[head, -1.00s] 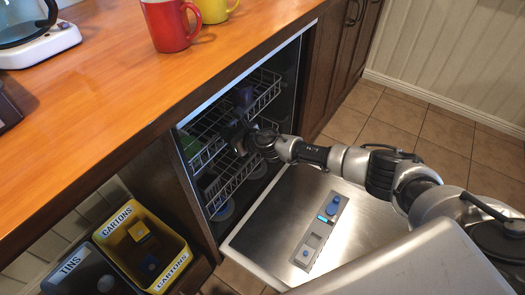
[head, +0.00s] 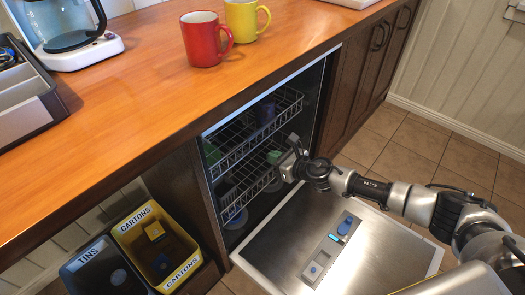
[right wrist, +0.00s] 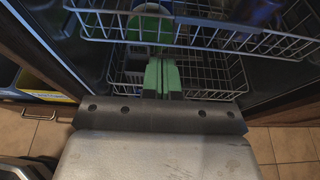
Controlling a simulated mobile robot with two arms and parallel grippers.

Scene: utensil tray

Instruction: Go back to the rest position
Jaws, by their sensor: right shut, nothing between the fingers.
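My right gripper (head: 275,157) is at the front of the open dishwasher (head: 325,90), its arm coming in from the right. In the right wrist view its two green fingers (right wrist: 162,76) are together with nothing between them, pointing at the racks. The wire upper rack (head: 285,103) and the lower rack (head: 248,186) show inside the dishwasher. My left gripper is not in view.
The dishwasher door (head: 290,235) is folded down under my arm. A red mug (head: 203,42), a yellow mug (head: 241,20) and a coffee maker (head: 85,45) stand on the counter (head: 130,110). Bins marked TINS (head: 90,258) and CARTONS (head: 135,218) are below left.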

